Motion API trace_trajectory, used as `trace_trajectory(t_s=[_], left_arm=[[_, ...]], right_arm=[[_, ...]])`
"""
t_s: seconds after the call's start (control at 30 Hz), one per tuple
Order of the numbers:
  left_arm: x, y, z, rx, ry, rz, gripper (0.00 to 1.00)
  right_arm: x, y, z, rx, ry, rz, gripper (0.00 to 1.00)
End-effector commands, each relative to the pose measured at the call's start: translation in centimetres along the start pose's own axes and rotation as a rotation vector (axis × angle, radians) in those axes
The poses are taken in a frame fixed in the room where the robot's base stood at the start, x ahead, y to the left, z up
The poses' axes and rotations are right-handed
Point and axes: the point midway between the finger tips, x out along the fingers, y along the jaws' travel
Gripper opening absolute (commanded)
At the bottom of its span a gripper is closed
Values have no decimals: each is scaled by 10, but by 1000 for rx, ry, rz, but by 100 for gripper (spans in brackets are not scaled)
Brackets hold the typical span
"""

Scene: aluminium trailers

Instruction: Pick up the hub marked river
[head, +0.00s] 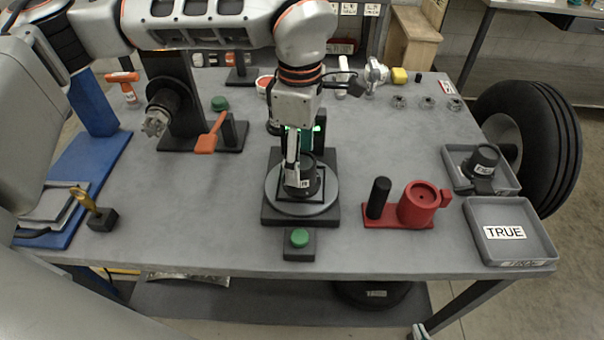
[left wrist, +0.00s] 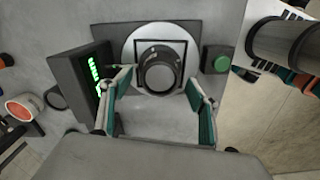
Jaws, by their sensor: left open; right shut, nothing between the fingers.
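A dark round hub (head: 300,180) sits in a square frame on the grey turntable (head: 275,195), with a small label I cannot read. My left gripper (head: 302,158) is over it, pointing down. In the left wrist view the left gripper (left wrist: 155,98) is open, its teal fingers apart with the hub (left wrist: 160,75) beyond and between them; I see no grip. Another dark hub (head: 485,158) with an unreadable label lies in the upper grey tray (head: 510,180) at right. My right gripper (head: 418,332) is partly in view at the bottom edge, away from both hubs, shut and empty.
A display with green characters (left wrist: 95,80) stands close behind the turntable. A green button (head: 299,238) is in front. A red holder (head: 420,205) stands to the right, near a tray marked TRUE (head: 530,240). An orange paddle (head: 212,135) stands left. The table's front left is mostly clear.

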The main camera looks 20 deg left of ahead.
Motion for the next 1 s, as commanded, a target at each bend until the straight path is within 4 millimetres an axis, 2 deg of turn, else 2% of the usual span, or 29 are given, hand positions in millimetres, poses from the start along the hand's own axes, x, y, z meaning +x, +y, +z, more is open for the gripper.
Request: trace_trajectory(t_s=[0.1, 0.2, 0.47, 0.57, 0.7, 0.73, 1.0], left_arm=[[18, 0, 1, 0, 0, -4, 60], [27, 0, 1, 0, -1, -2, 60], [30, 0, 2, 0, -1, -1, 60], [29, 0, 1, 0, -1, -1, 40], [29, 0, 1, 0, -1, -1, 3], [29, 0, 1, 0, -1, -1, 0], [26, 1, 2, 0, -2, 2, 0]], right_arm=[[1, 0, 0, -1, 2, 0, 0], [2, 1, -2, -2, 4, 1, 0], [3, 3, -6, -4, 11, 3, 0], [3, 3, -6, -5, 11, 4, 0], [3, 3, -6, -5, 11, 4, 0], [3, 3, -6, -5, 11, 4, 0], [3, 4, -6, -5, 12, 5, 0]])
